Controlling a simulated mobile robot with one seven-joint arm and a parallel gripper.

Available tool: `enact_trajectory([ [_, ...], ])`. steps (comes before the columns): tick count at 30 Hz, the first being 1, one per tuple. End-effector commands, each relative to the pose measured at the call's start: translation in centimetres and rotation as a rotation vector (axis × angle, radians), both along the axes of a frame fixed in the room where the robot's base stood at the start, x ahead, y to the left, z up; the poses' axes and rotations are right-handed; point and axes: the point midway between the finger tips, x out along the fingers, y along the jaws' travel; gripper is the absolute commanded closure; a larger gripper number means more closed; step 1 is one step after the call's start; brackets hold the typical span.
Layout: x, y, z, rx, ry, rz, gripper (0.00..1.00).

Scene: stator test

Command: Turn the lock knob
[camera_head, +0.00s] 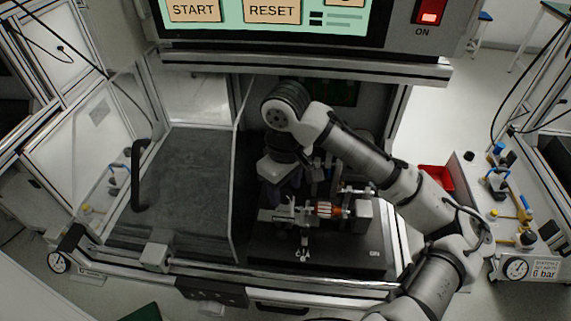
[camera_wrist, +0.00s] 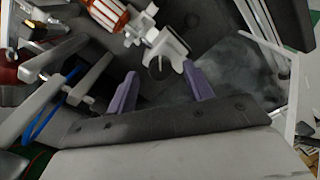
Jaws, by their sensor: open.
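The test fixture holds a stator with orange-red windings (camera_head: 324,210), which also shows at the top of the wrist view (camera_wrist: 106,12). A pale grey lever-like part (camera_head: 303,254) stands at the fixture's front. A pale grey clamp part (camera_wrist: 168,46) lies beyond my fingers in the wrist view. I cannot tell for sure which part is the lock knob. My gripper (camera_wrist: 162,82) is open, its two purple fingers apart with nothing held between them. The right fingertip appears close to the clamp part; contact cannot be told. In the head view my arm partly hides the fixture.
The clear door with a black handle (camera_head: 138,175) stands left of the fixture, beside a bare dark floor panel (camera_head: 185,190). The control panel (camera_head: 270,22) overhangs above. A cart with an air gauge (camera_head: 515,268) and a red bin (camera_head: 436,179) are at right.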

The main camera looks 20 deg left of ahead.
Motion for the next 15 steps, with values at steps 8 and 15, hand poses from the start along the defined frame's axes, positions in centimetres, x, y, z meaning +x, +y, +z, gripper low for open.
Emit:
enact_trajectory([
  [8, 0.1, 0.0, 5.4, -0.001, -0.007, 0.000, 0.49],
  [15, 0.0, 0.0, 10.1, 0.000, -0.004, -0.002, 0.49],
])
